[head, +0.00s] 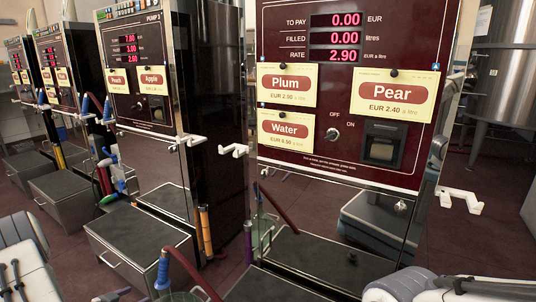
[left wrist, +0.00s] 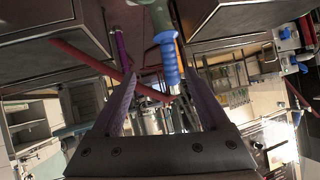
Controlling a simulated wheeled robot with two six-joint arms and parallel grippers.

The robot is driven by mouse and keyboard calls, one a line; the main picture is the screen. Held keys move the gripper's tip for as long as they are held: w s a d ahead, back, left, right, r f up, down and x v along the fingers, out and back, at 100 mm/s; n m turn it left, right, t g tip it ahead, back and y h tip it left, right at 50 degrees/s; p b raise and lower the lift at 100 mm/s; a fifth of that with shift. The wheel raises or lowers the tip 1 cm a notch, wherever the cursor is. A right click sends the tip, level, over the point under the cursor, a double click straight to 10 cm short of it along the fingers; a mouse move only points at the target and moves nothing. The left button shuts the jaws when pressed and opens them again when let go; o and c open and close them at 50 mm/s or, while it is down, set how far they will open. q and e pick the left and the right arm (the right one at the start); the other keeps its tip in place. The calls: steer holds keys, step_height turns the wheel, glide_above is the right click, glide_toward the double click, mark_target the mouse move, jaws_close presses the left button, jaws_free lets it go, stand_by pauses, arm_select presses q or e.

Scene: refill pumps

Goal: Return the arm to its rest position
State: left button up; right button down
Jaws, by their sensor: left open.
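My left gripper (left wrist: 158,78) is open, its two grey fingers spread in the left wrist view. A nozzle with a blue grip (left wrist: 168,62) shows between and beyond the fingers; I cannot tell whether they touch it. In the head view a blue grip (head: 162,275) on a dark red hose stands at the bottom. Parts of my left arm show at the lower left of the head view, but its fingers are not clear there. My right gripper is not in view.
The near pump (head: 345,95) carries Plum, Pear and Water cards and reads 0.00, 0.00 and 2.90. Pump 3 (head: 140,70) has Peach and Apple cards. White hooks (head: 460,200) stick out from the near pump's side. A dark-topped box (head: 138,240) stands on the floor. Steel tanks (head: 505,60) stand at right.

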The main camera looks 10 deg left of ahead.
arm_select(q)
steer(key=w+d+r+m+g, duration=0.1)
steer(key=w+d+r+g, duration=0.1)
steer(key=w+d+r, duration=0.55)
steer(key=w+d+r+m+g, duration=0.15)
steer(key=w+d+r, duration=0.25)
steer(key=d, duration=0.6)
steer(key=s+d+r+g, duration=0.1)
steer(key=s+d+r, duration=0.2)
steer(key=d, duration=0.5)
steer(key=s+d+r+g, duration=0.2)
steer(key=d+r, duration=0.1)
steer(key=d, duration=0.5)
steer(key=s+d+r+m+g, duration=0.1)
steer(key=s+d+r+g, duration=0.1)
steer(key=s+d, duration=0.5)
steer(key=s+d+r+m+g+h, duration=0.1)
steer(key=s+d, duration=0.2)
steer(key=s, duration=0.7)
steer(key=s+d+r+m+g, duration=0.1)
steer(key=s+d+r+g, duration=0.1)
steer(key=s+d, duration=0.5)
step_height(320, 180, up, 33)
steer(key=s+a+p, duration=0.1)
steer(key=s+p, duration=0.1)
steer(key=p, duration=3.1)
steer(key=shift+s+a, duration=0.25)
steer(key=shift+a, duration=0.15)
